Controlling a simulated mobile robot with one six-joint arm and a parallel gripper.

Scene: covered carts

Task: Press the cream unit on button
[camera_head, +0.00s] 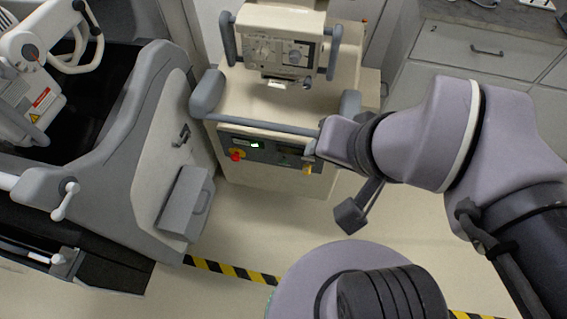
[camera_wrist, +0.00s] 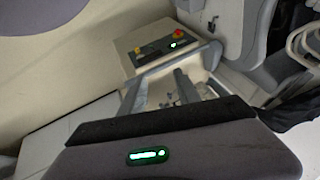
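The cream unit (camera_head: 270,90) stands at the centre back in the head view. Its front panel (camera_head: 268,152) carries a red knob on yellow (camera_head: 236,154), a lit green display (camera_head: 254,145) and a yellow control (camera_head: 308,169) at the right end. In the wrist view the unit (camera_wrist: 130,42) shows turned, with the yellow control (camera_wrist: 137,50) and red knob (camera_wrist: 178,34) on its panel. My gripper (camera_head: 313,157) is in front of the panel's right end, close to the yellow control; whether it touches is unclear.
A grey bar (camera_head: 265,127) runs across the unit above the panel. A large grey and white machine (camera_head: 150,150) stands at the left. Drawers (camera_head: 475,60) are at the back right. Open floor (camera_head: 260,220) lies before the unit, with a yellow-black stripe (camera_head: 228,270).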

